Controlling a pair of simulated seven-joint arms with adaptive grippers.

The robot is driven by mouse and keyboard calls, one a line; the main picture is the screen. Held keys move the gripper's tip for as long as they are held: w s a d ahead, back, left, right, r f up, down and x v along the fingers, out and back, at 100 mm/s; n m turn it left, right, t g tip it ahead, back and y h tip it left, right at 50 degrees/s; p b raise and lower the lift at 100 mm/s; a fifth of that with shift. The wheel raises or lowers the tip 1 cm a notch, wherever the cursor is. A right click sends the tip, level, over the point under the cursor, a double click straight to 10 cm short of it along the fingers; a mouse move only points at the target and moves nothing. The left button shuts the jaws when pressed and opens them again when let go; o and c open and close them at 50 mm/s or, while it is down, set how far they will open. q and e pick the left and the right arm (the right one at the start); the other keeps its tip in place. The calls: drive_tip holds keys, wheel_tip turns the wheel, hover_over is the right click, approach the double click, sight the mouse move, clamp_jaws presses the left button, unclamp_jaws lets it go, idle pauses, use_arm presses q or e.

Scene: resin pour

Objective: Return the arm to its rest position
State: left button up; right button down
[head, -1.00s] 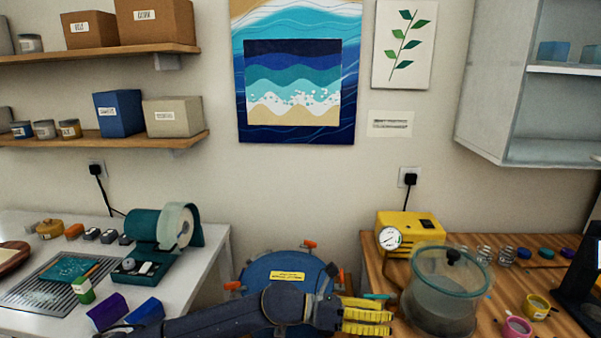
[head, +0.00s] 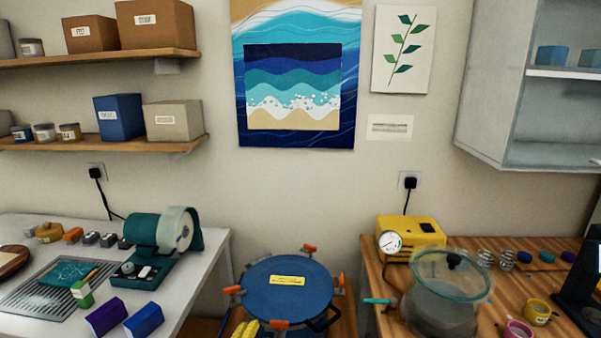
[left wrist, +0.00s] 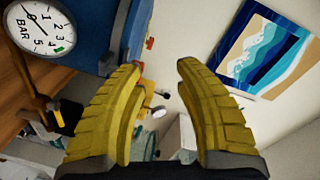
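My left gripper (head: 245,330) barely shows at the bottom edge of the head view, where only its yellow finger pads are visible in front of the blue round lid. In the left wrist view the gripper (left wrist: 158,68) has its two yellow fingers apart, with nothing held between them. The rest of my left arm is out of the head view. My right gripper is in neither view.
A blue lidded pot (head: 287,295) with orange-handled clamps stands between the white bench (head: 205,285) and the wooden bench (head: 382,318). A clear chamber (head: 440,308) and yellow pump (head: 412,232) stand on the wooden bench. A gauge (left wrist: 38,32) is close in the wrist view.

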use_arm(q)
drive_tip(key=s+a+f+n+g+y, duration=0.3)
drive_tip(key=s+a+f+n+g, duration=0.15)
drive_tip(key=s+a+f, duration=0.5)
drive_tip(key=s+a+f+n+g+y, duration=0.3)
drive_tip(key=s+a+f+g, duration=0.3)
drive_tip(key=s+a, duration=0.7)
drive_tip(key=s+d+f+g+h, duration=0.1)
drive_tip(key=s+d+f, duration=0.15)
drive_tip(key=f, duration=0.85)
drive_tip(key=s+d+f+g+h, duration=0.1)
drive_tip(key=s+d+f, duration=0.15)
drive_tip(key=f, duration=0.85)
drive_tip(key=s+d+f+g+h, duration=0.1)
drive_tip(key=d+f, duration=0.2)
drive_tip(key=f, duration=0.8)
drive_tip(key=s+f+n+g+h, duration=0.1)
drive_tip(key=s+f+n+g, duration=0.1)
drive_tip(key=s+f, duration=1.6)
drive_tip(key=s+n, duration=0.1)
drive_tip(key=s, duration=0.1)
drive_tip(key=shift+s+a+f, duration=0.25)
drive_tip(key=shift+s+f, duration=0.05)
drive_tip(key=shift+s, duration=0.1)
